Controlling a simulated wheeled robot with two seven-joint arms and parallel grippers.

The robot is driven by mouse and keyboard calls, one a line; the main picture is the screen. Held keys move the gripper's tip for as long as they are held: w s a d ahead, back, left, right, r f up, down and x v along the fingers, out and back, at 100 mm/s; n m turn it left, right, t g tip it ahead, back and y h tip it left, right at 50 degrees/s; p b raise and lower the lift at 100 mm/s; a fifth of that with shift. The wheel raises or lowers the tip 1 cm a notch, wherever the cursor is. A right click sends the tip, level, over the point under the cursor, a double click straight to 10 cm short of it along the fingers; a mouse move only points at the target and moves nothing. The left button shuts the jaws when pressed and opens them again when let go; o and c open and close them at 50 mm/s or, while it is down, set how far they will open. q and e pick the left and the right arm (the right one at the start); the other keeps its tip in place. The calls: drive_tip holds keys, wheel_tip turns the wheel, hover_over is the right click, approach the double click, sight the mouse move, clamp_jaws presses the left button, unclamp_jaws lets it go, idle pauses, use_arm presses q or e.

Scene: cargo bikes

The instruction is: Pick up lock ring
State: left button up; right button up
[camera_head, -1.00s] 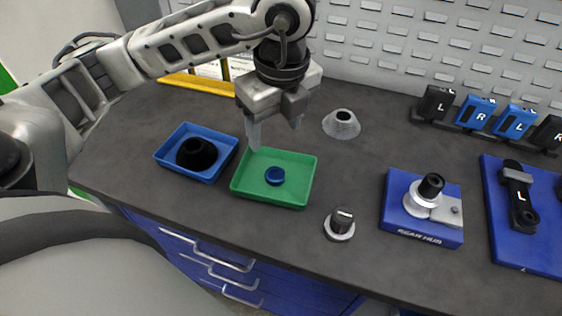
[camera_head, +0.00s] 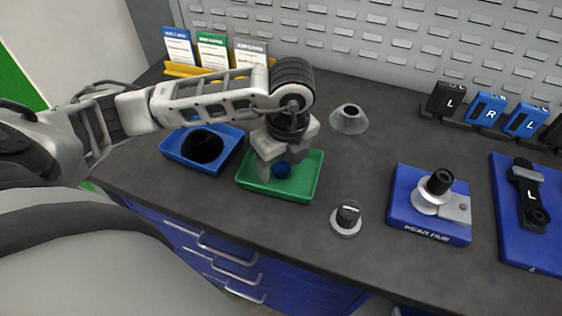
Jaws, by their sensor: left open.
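The gripper hides part of the piece and of the tray. I cannot tell whether the fingers touch it. My right gripper is not in view.
A blue tray (camera_head: 172,156) with a black round part (camera_head: 203,146) stands just left. Card holders (camera_head: 214,50) stand at the back.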

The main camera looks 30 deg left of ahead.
use_arm(q)
drive_tip(key=shift+c, duration=0.3)
drive_tip(key=c, duration=1)
drive_tip(key=shift+r, duration=0.1)
